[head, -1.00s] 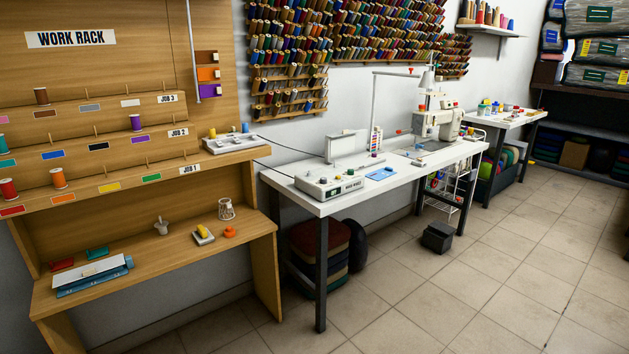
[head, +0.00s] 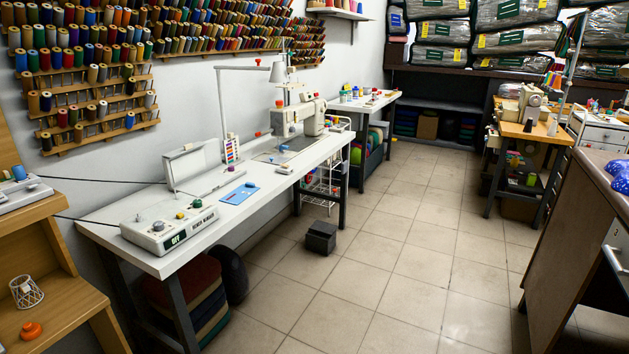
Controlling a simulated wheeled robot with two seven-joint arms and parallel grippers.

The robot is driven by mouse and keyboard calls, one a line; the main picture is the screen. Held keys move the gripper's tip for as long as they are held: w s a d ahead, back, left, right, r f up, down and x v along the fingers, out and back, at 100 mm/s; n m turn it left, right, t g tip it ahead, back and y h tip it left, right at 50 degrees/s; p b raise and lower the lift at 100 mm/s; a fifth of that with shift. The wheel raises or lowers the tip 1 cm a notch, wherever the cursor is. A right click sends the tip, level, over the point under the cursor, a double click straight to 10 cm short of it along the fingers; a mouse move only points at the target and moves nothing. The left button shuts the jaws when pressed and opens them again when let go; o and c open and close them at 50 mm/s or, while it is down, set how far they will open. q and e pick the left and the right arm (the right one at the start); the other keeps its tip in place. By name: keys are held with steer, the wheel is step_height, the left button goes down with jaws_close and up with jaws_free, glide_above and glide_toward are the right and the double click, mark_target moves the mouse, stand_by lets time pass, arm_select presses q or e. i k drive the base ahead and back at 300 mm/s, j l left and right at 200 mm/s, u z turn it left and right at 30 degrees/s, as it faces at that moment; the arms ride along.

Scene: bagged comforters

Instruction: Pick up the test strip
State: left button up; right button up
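I cannot make out a test strip for certain. A small flat blue piece (head: 240,194) lies on the white sewing table (head: 150,262), with a small dark mark on it. It lies to the right of a white control box (head: 168,228) with knobs and a small green display. A white sewing machine (head: 300,116) stands farther back on the same table. Neither of my grippers is in view.
A wooden rack (head: 60,290) stands at the near left. A black box (head: 321,238) sits on the floor by the table. A brown counter (head: 572,235) is at the right. The tiled floor (head: 400,270) between is mostly clear.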

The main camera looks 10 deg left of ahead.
mark_target(242, 191)
steer(key=i+l, duration=0.1)
steer(key=i, duration=0.3)
steer(key=i+l+u, duration=0.1)
steer(key=i, duration=0.35)
steer(key=i+l+u, duration=0.1)
steer(key=i, duration=0.3)
